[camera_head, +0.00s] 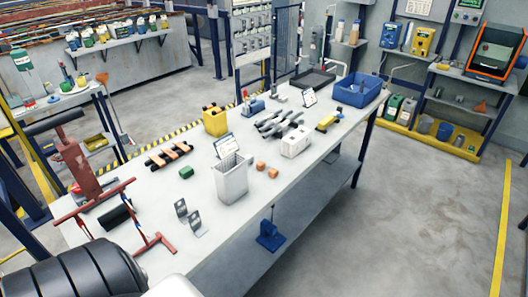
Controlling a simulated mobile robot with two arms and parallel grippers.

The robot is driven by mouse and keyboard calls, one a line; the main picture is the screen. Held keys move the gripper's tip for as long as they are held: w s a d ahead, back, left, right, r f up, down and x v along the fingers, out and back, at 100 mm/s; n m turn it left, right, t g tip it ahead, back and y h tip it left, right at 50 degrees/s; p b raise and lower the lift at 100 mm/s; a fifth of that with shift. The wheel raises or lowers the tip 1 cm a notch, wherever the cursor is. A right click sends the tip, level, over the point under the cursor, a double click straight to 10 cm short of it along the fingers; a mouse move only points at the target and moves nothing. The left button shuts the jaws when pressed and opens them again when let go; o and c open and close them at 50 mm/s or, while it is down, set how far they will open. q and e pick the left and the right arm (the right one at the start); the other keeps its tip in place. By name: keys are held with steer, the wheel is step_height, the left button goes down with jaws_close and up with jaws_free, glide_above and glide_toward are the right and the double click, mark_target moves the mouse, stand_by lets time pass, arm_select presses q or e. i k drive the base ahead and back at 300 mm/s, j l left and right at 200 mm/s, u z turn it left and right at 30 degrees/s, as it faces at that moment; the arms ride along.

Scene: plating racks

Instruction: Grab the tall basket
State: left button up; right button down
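The tall basket is a light grey, open-topped, narrow container (232,182) standing upright near the front edge of the long workbench (262,202), about mid-frame. Its upper part looks like mesh or ribbing, and its inside is mostly hidden. A small tablet-like display (226,146) stands just behind it, and two orange-brown blocks (266,169) lie to its right. Neither of my grippers is in view, and nothing is holding the basket.
Two metal angle brackets (190,217) and a red-brown stand (108,212) are left of the basket. A white box (296,142), a yellow bin (215,121) and a blue crate (358,90) stand farther along the bench. The floor (420,220) at right is clear.

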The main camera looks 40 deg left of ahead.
mark_target(230, 174)
steer(key=i+u, duration=0.25)
steer(key=i, duration=0.3)
steer(key=i+l+u, duration=0.25)
steer(key=i, duration=0.25)
steer(key=j, duration=0.1)
